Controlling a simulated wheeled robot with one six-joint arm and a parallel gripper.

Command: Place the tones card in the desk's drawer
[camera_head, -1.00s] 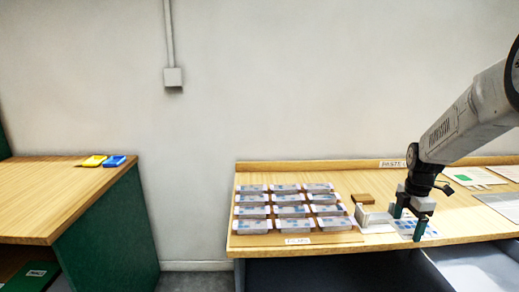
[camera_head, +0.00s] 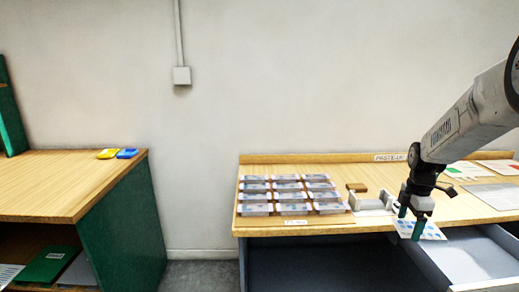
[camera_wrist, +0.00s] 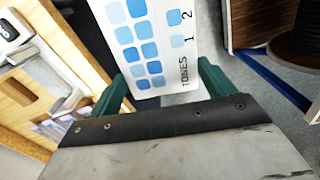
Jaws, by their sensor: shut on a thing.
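The tones card (camera_head: 432,231) is white with blue squares. In the wrist view, the card (camera_wrist: 155,42) shows the word TONES and the digits 1 and 2. My gripper (camera_head: 409,224) is shut on it, with a green finger at each side of the card in the wrist view (camera_wrist: 165,85). The card is at the desk's (camera_head: 345,229) front edge, near the left wall of the open drawer (camera_head: 470,258). The drawer is pulled out at the right and its visible floor is light and bare. I cannot tell the card's height above the drawer.
Several stacked cards (camera_head: 287,187) stand on the desk's left part. A small brown block (camera_head: 357,187) and a grey holder (camera_head: 373,202) are beside them. Sheets (camera_head: 462,171) lie at the back right. A separate green-sided desk (camera_head: 85,180) with yellow and blue packets stands left.

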